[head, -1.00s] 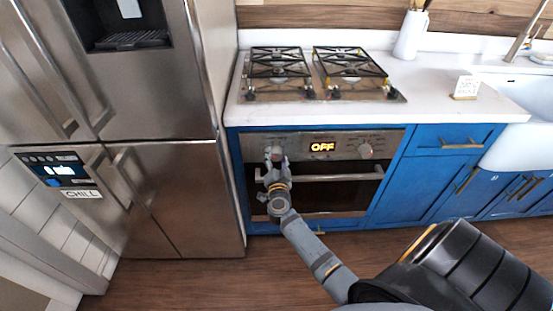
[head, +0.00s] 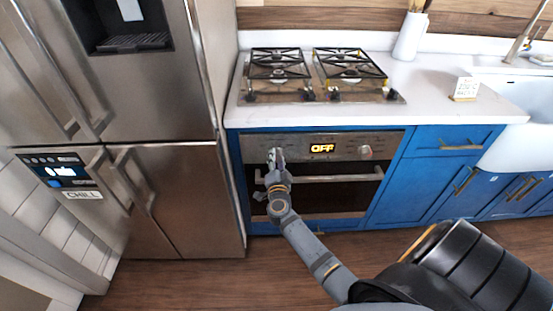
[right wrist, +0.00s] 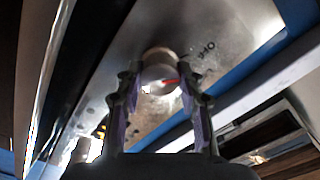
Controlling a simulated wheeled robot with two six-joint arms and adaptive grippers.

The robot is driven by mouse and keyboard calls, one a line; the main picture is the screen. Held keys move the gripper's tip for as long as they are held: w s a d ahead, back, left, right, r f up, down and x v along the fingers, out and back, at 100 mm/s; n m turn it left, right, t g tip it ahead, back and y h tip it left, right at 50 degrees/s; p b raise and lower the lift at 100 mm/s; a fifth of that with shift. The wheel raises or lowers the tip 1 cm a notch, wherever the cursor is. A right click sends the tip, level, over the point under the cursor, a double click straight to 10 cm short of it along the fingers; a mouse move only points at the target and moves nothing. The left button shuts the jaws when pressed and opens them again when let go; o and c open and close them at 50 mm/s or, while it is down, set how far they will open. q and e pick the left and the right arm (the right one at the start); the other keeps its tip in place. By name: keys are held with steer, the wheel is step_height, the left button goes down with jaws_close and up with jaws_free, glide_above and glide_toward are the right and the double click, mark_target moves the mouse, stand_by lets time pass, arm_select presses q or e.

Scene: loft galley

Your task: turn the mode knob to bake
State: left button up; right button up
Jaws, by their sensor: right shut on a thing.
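The oven's control panel (head: 325,147) runs below the cooktop, and its display (head: 322,148) reads OFF. My right gripper (head: 276,156) is at the panel's left knob, which it mostly hides in the head view. In the right wrist view, this knob (right wrist: 159,66) is round and silvery with a red mark, and lies between the two fingers, which are shut on it. The letters OFF are printed on the panel beside it. I take it as the mode knob; other markings are too small to read. My left gripper is not in view.
A second knob (head: 365,152) is at the panel's right. The oven door handle (head: 345,178) runs just below the panel, close to my right wrist. A steel fridge (head: 170,190) stands at the left, and blue cabinets (head: 425,180) at the right.

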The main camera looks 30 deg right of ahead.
steer(key=m, duration=0.2)
steer(key=shift+m, duration=0.4)
steer(key=m, duration=0.3)
steer(key=shift+m+p, duration=0.3)
steer(key=m, duration=0.3)
steer(key=shift+m+b, duration=0.4)
steer(key=shift+m, duration=1.8)
steer(key=o, duration=1.2)
